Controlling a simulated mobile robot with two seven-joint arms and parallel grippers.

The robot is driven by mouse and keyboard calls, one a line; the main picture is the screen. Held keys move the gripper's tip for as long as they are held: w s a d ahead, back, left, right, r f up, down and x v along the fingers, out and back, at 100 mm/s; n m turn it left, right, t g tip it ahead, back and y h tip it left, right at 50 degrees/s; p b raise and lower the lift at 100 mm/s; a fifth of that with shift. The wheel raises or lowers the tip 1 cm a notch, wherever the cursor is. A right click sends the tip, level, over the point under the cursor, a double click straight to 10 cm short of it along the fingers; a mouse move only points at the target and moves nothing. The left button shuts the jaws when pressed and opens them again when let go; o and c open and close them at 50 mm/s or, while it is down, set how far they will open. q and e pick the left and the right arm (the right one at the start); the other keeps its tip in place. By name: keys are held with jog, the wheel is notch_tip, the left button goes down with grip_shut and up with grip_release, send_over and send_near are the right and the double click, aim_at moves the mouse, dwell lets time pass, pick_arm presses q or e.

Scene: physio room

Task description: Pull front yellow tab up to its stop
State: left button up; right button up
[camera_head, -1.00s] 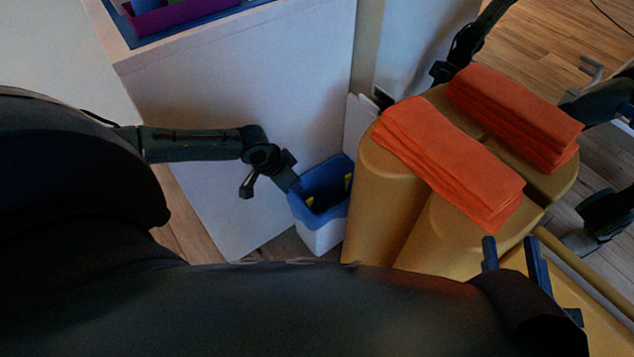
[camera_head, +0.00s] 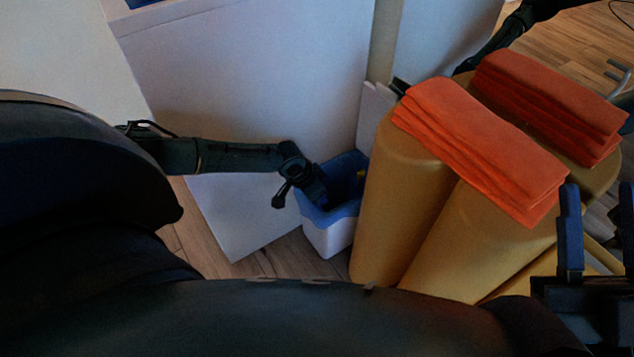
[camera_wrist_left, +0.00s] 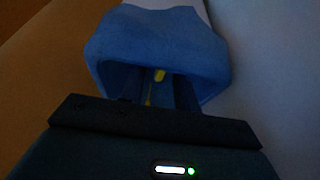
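A small white bin (camera_head: 328,238) with a blue liner (camera_head: 350,164) stands on the floor between the white cabinet and the tan cushions. One yellow tab (camera_head: 361,177) shows at its right inner side; another is hidden behind my left gripper in the head view. My left gripper (camera_head: 322,198) reaches down into the bin's mouth. In the left wrist view, its dark fingers (camera_wrist_left: 158,92) are apart, with a yellow tab (camera_wrist_left: 159,75) and a lower yellow strip seen between them; contact cannot be told. My right gripper (camera_head: 598,215) is open and empty at the right edge.
A white cabinet (camera_head: 240,90) stands close behind and left of the bin. Tan cushions (camera_head: 400,210) stand close on its right, carrying folded orange towels (camera_head: 485,150). Wooden floor (camera_head: 285,255) is free in front of the bin.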

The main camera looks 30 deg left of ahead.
pick_arm(q)
grip_shut()
dwell(0.4)
